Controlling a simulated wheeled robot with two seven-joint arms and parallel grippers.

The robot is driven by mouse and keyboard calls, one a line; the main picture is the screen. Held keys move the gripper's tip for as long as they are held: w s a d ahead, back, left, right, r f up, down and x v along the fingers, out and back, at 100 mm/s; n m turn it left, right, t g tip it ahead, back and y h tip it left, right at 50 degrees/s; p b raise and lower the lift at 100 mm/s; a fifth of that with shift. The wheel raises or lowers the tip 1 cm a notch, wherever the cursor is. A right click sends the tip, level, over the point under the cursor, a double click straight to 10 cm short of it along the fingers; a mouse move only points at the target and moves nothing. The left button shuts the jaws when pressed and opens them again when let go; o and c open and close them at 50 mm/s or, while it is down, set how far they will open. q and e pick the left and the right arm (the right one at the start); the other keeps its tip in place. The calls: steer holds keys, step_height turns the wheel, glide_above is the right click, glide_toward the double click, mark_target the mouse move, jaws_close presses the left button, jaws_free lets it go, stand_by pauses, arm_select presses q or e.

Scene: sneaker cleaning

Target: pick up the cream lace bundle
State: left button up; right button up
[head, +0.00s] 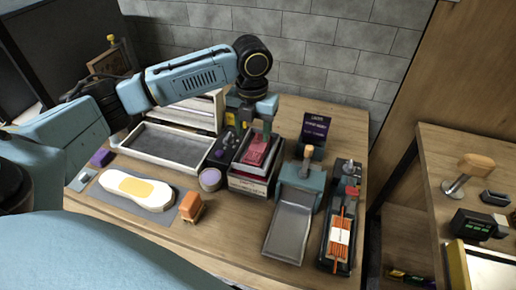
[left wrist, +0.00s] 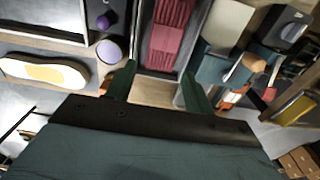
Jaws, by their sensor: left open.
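I cannot make out a cream lace bundle in either view. A dark box (head: 247,185) with a pale label on its front stands mid-table and holds dark red laces (head: 256,153). The red laces also show in the left wrist view (left wrist: 170,30), lying lengthwise inside the box. My left gripper (head: 256,136) is over this box, pointing down, open, with nothing seen between its fingers. In the left wrist view its two green fingers (left wrist: 158,72) stand apart on either side of the box's near end. My right gripper is out of view.
Left of the box are a purple-topped jar (head: 210,179), a white tray (head: 165,147), a shoe sole (head: 138,188) on a mat and an orange-brown block (head: 191,206). To the right are a metal scoop-like tray (head: 289,232) and a black holder with orange laces (head: 340,238).

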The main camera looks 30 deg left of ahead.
mark_target(254, 153)
arm_select(q)
steer(key=f, duration=0.7)
steer(key=shift+d+f, duration=0.25)
steer(key=shift+f, duration=0.05)
steer(key=shift+c, duration=0.2)
steer(key=c, duration=0.6)
steer(key=shift+r, duration=0.15)
